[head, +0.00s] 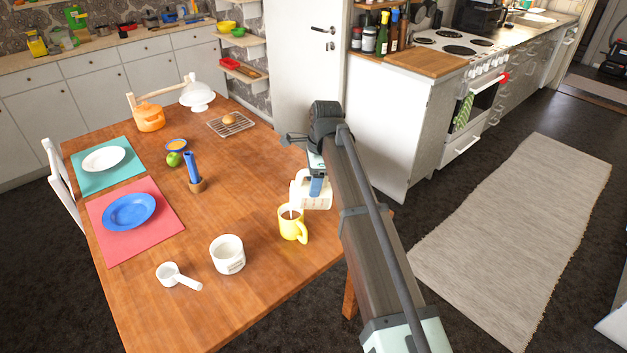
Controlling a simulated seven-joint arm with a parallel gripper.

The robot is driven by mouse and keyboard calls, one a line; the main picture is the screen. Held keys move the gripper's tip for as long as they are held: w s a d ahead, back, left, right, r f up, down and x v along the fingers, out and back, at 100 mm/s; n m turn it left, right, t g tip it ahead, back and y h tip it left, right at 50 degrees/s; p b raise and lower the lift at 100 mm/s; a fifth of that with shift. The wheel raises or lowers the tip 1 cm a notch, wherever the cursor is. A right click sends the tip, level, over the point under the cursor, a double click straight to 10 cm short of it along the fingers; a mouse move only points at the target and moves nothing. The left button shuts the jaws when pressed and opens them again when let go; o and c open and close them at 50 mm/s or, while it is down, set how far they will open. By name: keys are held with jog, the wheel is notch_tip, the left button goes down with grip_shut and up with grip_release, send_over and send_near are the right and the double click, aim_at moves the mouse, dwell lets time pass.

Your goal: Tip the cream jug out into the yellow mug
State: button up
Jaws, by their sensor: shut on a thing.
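The cream jug (323,199) is off-white and hangs over the right side of the wooden table, tilted with its mouth side towards the left. My gripper (317,184) is shut on the cream jug from above; the arm hides part of the jug and the fingertips. The yellow mug (296,229) stands upright on the table just below and left of the jug, its handle towards the lower right. A thin white streak shows between the jug's left edge and the mug's opening. The mug's inside looks brownish; its fill level is unclear.
A white pot (227,256) and a white handled cup (177,277) stand left of the mug. A wooden holder with a blue item (194,172), a green apple (173,159) and a blue plate (128,212) lie farther left. The table's right edge is close to the mug.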

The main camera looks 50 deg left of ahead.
aim_at(325, 179)
jog(key=shift+s+a+t+h, duration=0.35)
jog(key=shift+s+t+h, duration=0.05)
jog(key=shift+s+t, duration=0.2)
dwell(1.4)
jog(key=shift+w, duration=0.1)
jog(key=shift+w+d+g+y, duration=0.4)
jog(key=shift+w+g+y, duration=0.15)
jog(key=shift+g, duration=0.25)
jog(key=shift+w+d+g+y, duration=0.35)
jog(key=shift+w+g+y, duration=0.15)
jog(key=shift+g, duration=0.2)
jog(key=shift+w+d+r+g, duration=0.1)
jog(key=shift+w+g, duration=0.1)
jog(key=shift+g, duration=0.2)
jog(key=shift+w+d+g+y, duration=0.35)
jog(key=shift+w+g+y, duration=0.2)
jog(key=shift+g+y, duration=0.4)
